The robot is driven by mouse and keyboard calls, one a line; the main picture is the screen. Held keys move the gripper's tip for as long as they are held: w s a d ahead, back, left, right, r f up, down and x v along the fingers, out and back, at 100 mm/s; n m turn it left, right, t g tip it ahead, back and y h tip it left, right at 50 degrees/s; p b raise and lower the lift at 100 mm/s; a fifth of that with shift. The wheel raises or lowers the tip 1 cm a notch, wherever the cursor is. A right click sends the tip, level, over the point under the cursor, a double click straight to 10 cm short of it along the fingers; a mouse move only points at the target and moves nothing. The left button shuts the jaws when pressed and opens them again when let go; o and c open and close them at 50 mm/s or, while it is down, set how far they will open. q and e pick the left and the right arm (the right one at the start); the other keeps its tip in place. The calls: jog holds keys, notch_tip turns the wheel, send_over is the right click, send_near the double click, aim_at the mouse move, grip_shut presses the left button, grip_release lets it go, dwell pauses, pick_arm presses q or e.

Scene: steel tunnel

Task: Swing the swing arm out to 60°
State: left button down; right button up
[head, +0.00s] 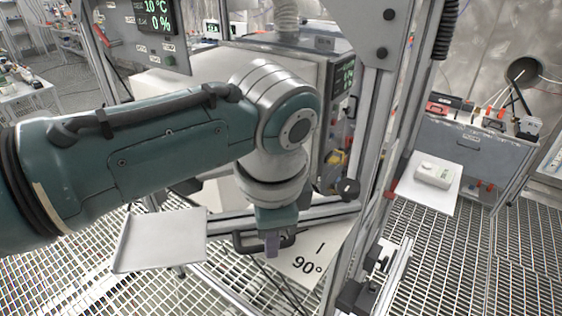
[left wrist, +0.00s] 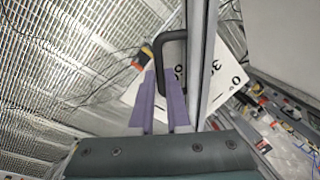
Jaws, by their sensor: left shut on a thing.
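My left gripper (head: 272,243) reaches down in the middle of the head view, at a black bar handle (head: 246,246). In the left wrist view its two purple fingers (left wrist: 162,84) are shut on the handle (left wrist: 171,35), one on each side of its bar. The handle is beside a long aluminium bar, which looks like the swing arm (left wrist: 200,55); in the head view my arm hides much of it. A white angle plate (head: 318,258) marked 90° lies below and to the right of the gripper. My right gripper is not in view.
A flat grey tray (head: 160,240) is left of the gripper. An upright aluminium post (head: 372,120) stands close to the right. A white shelf (head: 408,187) with a small white box (head: 434,173) is farther right. The floor is open metal grating (head: 450,260).

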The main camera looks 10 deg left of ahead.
aim_at(283, 268)
pick_arm(q)
jog(key=shift+s+d+r+n, duration=0.1)
jog(key=shift+s+d+n, duration=0.45)
jog(key=shift+d+n, duration=0.1)
jog(key=shift+s+d+n+y+p, duration=0.3)
jog(key=shift+s+d+n+p, duration=0.1)
jog(key=shift+d+n, duration=0.25)
jog(key=c, duration=0.9)
grip_release()
jog(key=shift+d+r, duration=0.15)
jog(key=shift+r, duration=0.35)
jog(key=b+v, duration=0.1)
jog(key=v, duration=0.7)
jog(key=shift+r, duration=0.4)
